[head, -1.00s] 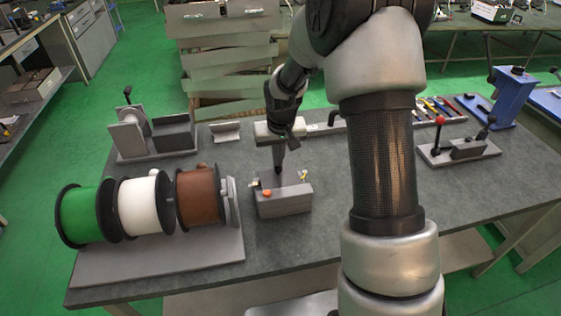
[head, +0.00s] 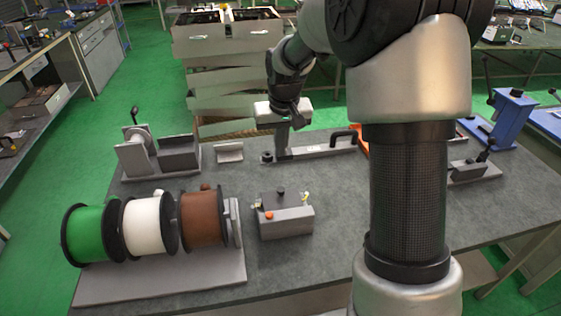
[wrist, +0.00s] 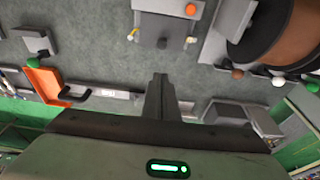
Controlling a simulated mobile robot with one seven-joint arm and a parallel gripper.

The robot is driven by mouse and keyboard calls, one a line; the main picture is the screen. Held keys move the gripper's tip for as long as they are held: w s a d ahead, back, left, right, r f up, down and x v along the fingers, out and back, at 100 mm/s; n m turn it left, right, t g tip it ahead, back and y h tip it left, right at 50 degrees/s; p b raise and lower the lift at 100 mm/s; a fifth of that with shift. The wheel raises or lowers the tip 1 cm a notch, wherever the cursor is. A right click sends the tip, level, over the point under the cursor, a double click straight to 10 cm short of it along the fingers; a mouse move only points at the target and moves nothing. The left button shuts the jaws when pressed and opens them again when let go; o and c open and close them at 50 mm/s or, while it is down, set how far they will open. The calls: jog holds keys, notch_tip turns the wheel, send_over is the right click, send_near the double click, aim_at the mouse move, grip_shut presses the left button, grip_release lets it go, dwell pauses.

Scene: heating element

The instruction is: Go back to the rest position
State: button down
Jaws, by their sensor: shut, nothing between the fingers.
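My gripper (wrist: 158,80) is shut and empty in the wrist view, its two fingers pressed together over the bare grey table. In the head view my gripper (head: 282,140) hangs over the back part of the table, behind the small grey block fixture (head: 285,222) with its orange and black knobs. The fixture also shows at the top of the wrist view (wrist: 163,28), apart from the fingertips. My arm reaches across the right half of the head view and hides part of the table.
Green, white (head: 144,226) and brown spools stand at the front left. A grey fixture (head: 160,155) with a lever is at the back left. A long grey bar (head: 315,151) with a black handle lies at the back. An orange tray (wrist: 44,84) shows left in the wrist view.

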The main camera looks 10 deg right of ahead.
jog(key=s+r+t, duration=0.1)
jog(key=s+r, duration=1.1)
jog(key=s+r+t, duration=0.1)
jog(key=s, duration=1.6)
jog(key=shift+s+d+r+t, duration=0.15)
jog(key=shift+d+r+t, duration=0.15)
jog(key=shift+d+t, duration=0.1)
jog(key=shift+a, duration=0.2)
